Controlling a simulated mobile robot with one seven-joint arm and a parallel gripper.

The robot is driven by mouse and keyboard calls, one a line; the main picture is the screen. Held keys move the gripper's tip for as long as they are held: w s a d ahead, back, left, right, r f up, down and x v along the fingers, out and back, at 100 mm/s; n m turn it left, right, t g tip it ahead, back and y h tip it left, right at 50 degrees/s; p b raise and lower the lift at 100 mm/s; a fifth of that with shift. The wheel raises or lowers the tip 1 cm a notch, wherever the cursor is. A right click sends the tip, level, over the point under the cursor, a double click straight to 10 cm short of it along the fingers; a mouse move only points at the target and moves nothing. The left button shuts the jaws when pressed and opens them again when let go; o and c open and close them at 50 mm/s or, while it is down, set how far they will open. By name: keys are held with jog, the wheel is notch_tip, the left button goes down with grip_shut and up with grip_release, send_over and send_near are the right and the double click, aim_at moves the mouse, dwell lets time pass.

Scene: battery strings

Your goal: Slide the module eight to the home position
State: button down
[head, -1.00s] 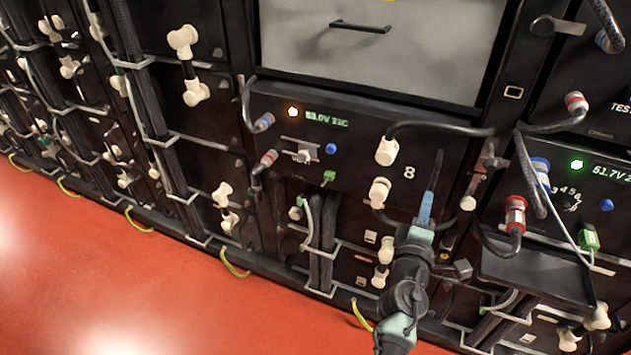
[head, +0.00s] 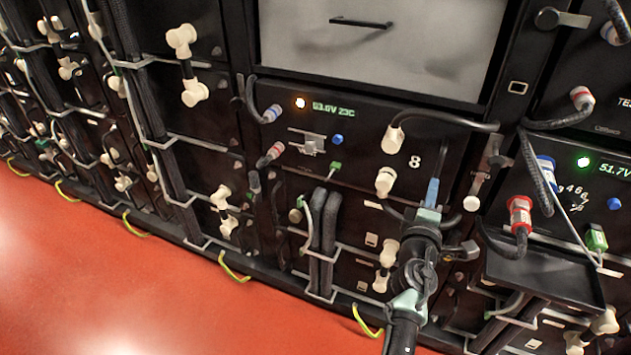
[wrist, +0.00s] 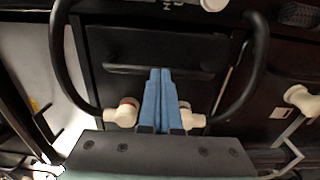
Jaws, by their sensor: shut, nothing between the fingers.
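Module eight (head: 355,170) is the black unit marked 8 below the grey panel in the head view. In the wrist view, the blue fingers of my gripper (wrist: 161,72) are together and empty. They point at a dark panel with a horizontal bar (wrist: 190,73); contact cannot be told.
A black cable (head: 450,124) runs from the upper plug to the right. A neighbouring unit with a green lamp (head: 584,162), red and blue plugs, and a black tray (head: 545,275) stands right. Cable bundles (head: 323,240) hang below. The red floor (head: 90,280) is clear at left.

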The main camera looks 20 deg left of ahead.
jog(key=s+p, duration=0.4)
jog(key=s, duration=0.2)
jog(key=shift+s, duration=0.3)
dwell(0.6)
jog(key=s+d+r+m+t+h, duration=0.2)
jog(key=r+m, duration=0.4)
jog(key=r, duration=1)
jog(key=s+d+r+m+t+h, duration=0.1)
jog(key=s+r+m+t+h, duration=0.35)
jog(key=r, duration=1.05)
jog(key=s+a+r+m+t+y, duration=0.3)
jog(key=s+r+m+y, duration=0.45)
jog(key=s+r, duration=1.3)
notch_tip(320, 180, up, 20)
jog(key=w+h+p, duration=0.1)
jog(key=p, duration=1.9)
jog(key=shift+w, duration=0.3)
